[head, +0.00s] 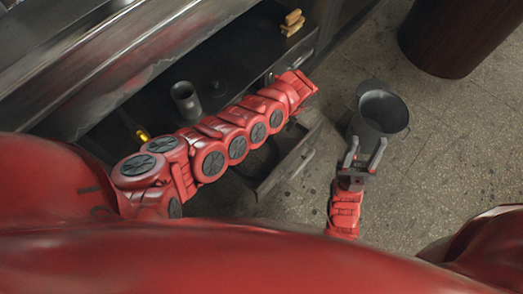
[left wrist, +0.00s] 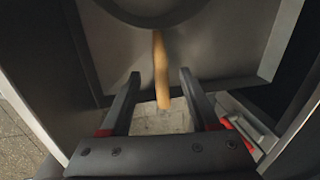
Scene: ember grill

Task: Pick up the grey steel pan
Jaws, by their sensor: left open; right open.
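The grey steel pan (left wrist: 150,19) shows in the left wrist view as a dark round edge at the top, with the rest cut off. Its wooden handle (left wrist: 160,60) points down toward me, inside an open drawer (left wrist: 240,85). My left gripper (left wrist: 160,76) is open, with one finger on each side of the handle and a gap on both sides. In the head view my left arm hides its own gripper and most of the pan. My right gripper (head: 366,146) is open and empty, in front of a grey metal bucket (head: 372,117).
In the head view the open drawer (head: 293,157) juts out under my left arm. A grey cup (head: 185,98) stands on the dark shelf, with a small yellow item (head: 143,135) nearby. Wooden blocks (head: 292,22) lie at the top. A dark brown barrel (head: 450,35) stands top right.

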